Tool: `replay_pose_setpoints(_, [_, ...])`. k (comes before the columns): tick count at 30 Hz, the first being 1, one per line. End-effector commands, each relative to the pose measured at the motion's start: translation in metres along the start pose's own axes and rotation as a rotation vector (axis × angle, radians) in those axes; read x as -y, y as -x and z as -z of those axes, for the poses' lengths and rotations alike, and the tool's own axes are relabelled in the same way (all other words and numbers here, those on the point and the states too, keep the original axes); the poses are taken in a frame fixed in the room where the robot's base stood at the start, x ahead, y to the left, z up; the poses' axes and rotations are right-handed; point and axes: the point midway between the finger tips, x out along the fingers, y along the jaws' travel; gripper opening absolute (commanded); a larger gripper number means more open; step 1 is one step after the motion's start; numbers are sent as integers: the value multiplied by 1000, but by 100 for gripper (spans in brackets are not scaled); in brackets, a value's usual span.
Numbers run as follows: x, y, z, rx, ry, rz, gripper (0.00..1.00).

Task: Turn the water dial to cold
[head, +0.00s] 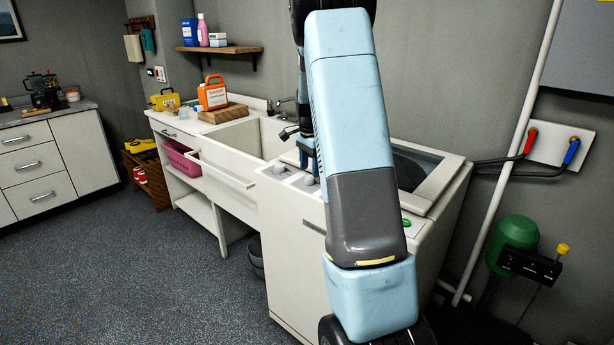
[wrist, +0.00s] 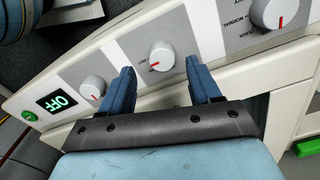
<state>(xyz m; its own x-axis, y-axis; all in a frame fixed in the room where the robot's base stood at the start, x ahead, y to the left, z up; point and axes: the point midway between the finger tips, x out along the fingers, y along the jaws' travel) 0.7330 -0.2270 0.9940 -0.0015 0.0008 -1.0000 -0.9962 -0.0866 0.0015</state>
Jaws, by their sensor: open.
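The washing machine's control panel (wrist: 125,47) carries white dials with red pointer marks. The middle dial (wrist: 162,56) lies between the tips of my gripper (wrist: 160,75) in the wrist view, slightly beyond them. The fingers are open, one on either side, and I see no clear contact. Another dial (wrist: 92,87) sits left, and a larger one (wrist: 270,12) upper right, near "NORMAL". In the head view my gripper (head: 308,165) is over the panel.
In the head view, an orange jug (head: 212,93) stands on the counter left of the machine, beyond the sink. My arm hides part of the machine. The floor (head: 130,270) at left is clear.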

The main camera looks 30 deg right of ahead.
Motion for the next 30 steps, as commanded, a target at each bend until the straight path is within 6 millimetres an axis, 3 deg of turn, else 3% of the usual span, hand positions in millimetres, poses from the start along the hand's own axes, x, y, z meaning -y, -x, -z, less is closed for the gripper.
replay_pose_setpoints(7, [0, -27, 0, 0, 0, 0, 63])
replay_pose_setpoints(19, [0, -33, 0, -1, 1, 1, 63])
replay_pose_setpoints(30, [0, -33, 0, -1, 1, 0, 28])
